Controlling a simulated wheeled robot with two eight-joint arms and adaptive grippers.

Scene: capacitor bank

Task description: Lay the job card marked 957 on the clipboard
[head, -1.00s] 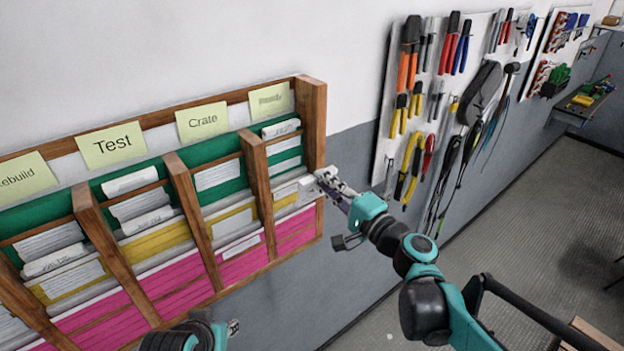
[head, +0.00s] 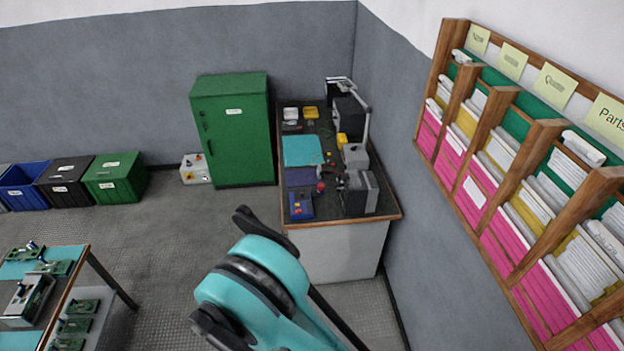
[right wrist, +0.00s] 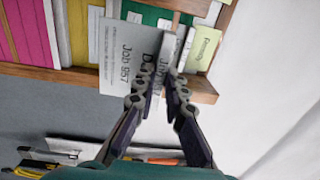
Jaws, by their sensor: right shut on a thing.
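In the right wrist view, my right gripper (right wrist: 160,84) is shut on a white job card (right wrist: 116,50) printed "Job 957". The card reads sideways and stands out in front of the rack. A greyer printed area lies beside it at the fingertips, its text partly hidden by the fingers. The wooden card rack (head: 486,108) is at the right in the head view. A teal and black part of my arm fills the bottom middle of that view, but no gripper of mine can be made out there. I cannot make out the clipboard.
A dark workbench (head: 375,224) with a teal mat (head: 302,150) and instruments stands in the corner. A green cabinet (head: 232,130) is beside it. Green, black and blue bins line the wall. A table (head: 30,300) with circuit boards is at lower left. Floor between is clear.

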